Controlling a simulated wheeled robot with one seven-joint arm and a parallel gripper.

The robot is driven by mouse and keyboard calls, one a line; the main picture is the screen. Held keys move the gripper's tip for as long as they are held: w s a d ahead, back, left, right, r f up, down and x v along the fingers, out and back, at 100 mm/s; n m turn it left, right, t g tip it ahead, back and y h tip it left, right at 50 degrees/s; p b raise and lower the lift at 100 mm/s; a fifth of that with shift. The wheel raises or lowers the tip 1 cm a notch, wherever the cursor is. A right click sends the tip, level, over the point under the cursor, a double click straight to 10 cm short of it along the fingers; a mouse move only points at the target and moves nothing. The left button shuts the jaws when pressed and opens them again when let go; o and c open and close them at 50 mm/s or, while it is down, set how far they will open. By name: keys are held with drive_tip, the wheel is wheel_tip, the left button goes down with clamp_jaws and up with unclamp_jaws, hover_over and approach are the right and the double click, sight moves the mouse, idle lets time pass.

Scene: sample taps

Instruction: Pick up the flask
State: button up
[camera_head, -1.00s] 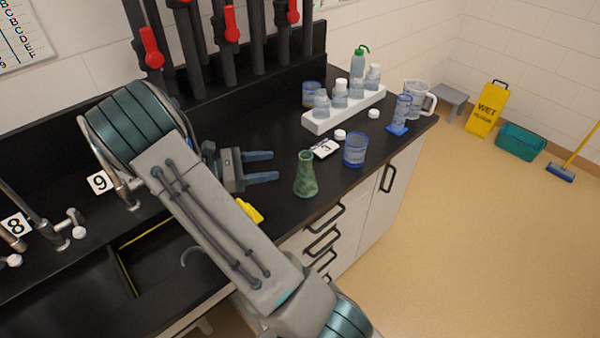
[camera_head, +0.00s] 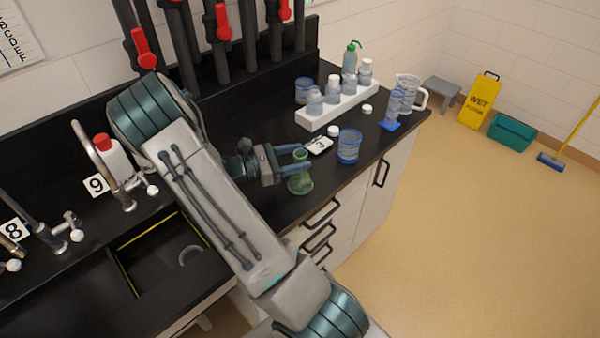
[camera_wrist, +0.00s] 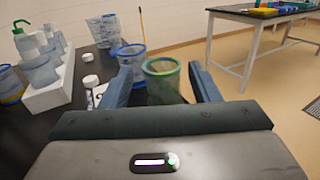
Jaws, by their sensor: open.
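The green, see-through flask (camera_head: 300,184) stands upright on the black bench near its front edge. In the head view my gripper (camera_head: 299,159) reaches in from the left at the flask's neck, and its fingers hide part of the neck. In the wrist view the flask's green rim (camera_wrist: 161,68) shows between the two blue-grey fingers (camera_wrist: 162,84). The fingers are apart, with a gap visible on the right side; whether the left finger touches the flask I cannot tell. The flask's base is hidden in the wrist view.
A blue beaker (camera_head: 348,146) stands just beyond the flask to the right. A white rack (camera_head: 340,106) holds several bottles. A sink (camera_head: 165,262) opens at the left.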

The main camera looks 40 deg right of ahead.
drive_tip(key=p+x, duration=0.1)
drive_tip(key=x, duration=0.2)
drive_tip(key=shift+s+d+r, duration=0.1)
drive_tip(key=shift+s+d, duration=0.1)
clamp_jaws()
drive_tip(key=shift+a, duration=0.1)
drive_tip(key=shift+r, duration=0.1)
